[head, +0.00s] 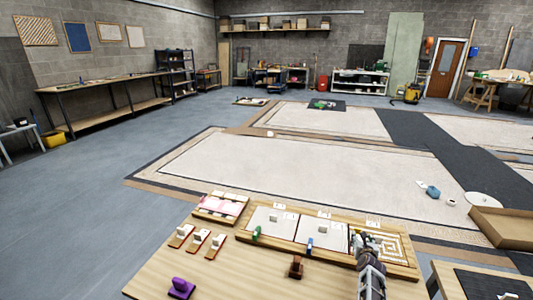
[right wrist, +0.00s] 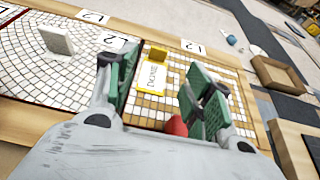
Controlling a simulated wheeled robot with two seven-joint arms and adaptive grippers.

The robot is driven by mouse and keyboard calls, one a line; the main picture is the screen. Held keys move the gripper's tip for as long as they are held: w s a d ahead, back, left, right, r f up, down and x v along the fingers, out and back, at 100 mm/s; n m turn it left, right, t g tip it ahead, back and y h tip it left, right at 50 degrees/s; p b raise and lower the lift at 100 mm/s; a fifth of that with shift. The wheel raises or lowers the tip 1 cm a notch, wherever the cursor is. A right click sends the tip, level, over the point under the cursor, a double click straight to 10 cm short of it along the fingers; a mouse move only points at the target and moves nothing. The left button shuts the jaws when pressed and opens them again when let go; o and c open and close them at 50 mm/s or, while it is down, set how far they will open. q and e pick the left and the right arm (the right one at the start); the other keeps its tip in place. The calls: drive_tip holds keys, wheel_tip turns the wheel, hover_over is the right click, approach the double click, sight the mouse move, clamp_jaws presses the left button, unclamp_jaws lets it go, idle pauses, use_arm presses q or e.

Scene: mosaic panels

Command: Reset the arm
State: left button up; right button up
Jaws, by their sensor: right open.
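My right gripper (head: 367,240) reaches in from the bottom right of the head view, over the right-hand panel of the wooden mosaic board (head: 330,262). In the right wrist view the green-padded fingers of my right gripper (right wrist: 160,70) are spread apart, with nothing clamped between them. Behind and between them show a yellow-edged label card (right wrist: 151,78) and a small yellow block (right wrist: 158,53) on the tiled panel (right wrist: 150,108). A red piece (right wrist: 176,126) sits low beside the right finger; whether they touch is unclear. My left gripper is not in view.
On the wooden table (head: 220,275) are a pink-and-white tray (head: 221,207), several small wooden holders, a purple piece (head: 181,287) and a brown piece (head: 296,267). A cardboard tray (head: 505,227) stands to the right. Open floor (head: 70,220) lies to the left.

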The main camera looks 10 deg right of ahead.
use_arm(q)
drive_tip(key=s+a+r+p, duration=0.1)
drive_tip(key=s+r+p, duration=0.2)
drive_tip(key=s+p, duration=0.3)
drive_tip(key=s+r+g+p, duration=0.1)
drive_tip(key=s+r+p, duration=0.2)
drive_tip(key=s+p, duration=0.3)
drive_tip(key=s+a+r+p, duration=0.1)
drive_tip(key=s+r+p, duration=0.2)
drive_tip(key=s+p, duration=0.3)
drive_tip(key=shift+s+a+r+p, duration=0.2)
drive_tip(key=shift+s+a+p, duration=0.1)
drive_tip(key=shift+p, duration=1.55)
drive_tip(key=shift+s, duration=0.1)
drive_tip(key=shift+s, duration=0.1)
